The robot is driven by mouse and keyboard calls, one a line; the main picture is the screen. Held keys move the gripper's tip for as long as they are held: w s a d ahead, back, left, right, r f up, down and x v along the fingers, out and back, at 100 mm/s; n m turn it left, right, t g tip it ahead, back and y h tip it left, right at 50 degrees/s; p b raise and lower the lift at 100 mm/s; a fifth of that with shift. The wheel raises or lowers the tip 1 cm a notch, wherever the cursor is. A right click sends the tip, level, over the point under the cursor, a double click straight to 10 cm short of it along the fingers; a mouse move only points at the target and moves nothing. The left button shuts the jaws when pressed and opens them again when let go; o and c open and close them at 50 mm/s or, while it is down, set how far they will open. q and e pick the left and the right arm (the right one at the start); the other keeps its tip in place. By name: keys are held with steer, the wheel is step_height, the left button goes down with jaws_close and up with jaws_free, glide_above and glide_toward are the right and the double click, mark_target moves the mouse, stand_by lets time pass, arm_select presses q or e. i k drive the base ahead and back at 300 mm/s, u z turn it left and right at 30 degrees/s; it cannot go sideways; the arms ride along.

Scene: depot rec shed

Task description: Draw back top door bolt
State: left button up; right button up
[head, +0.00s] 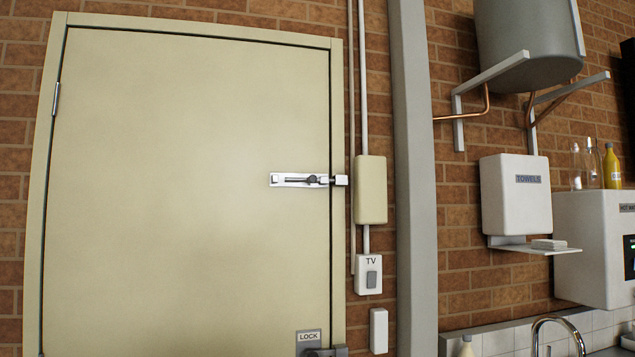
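A cream door (180,190) fills the left half of the head view and stands shut in its frame. A sliding bolt (302,180) on a pale metal plate is fixed near the door's right edge. Its dark rod and knob lie along the plate. A keeper (342,180) sits on the frame beside it, and the rod's right end reaches to it. A second dark fitting (322,352) under a "LOCK" label (309,336) is cut off at the bottom edge. Neither of my grippers is in view.
Right of the door are a cream box (370,190), a "TV" switch (369,274) and a grey vertical post (414,180). A towel dispenser (516,200), a water heater (590,245) and a tap (558,324) are further right. The space before the door looks clear.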

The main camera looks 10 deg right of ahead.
mark_target(312, 179)
steer(key=k, duration=0.65)
steer(key=u, duration=0.55)
steer(key=i, duration=1.5)
steer(key=z, duration=0.8)
steer(key=i, duration=0.6)
steer(key=z, duration=0.45)
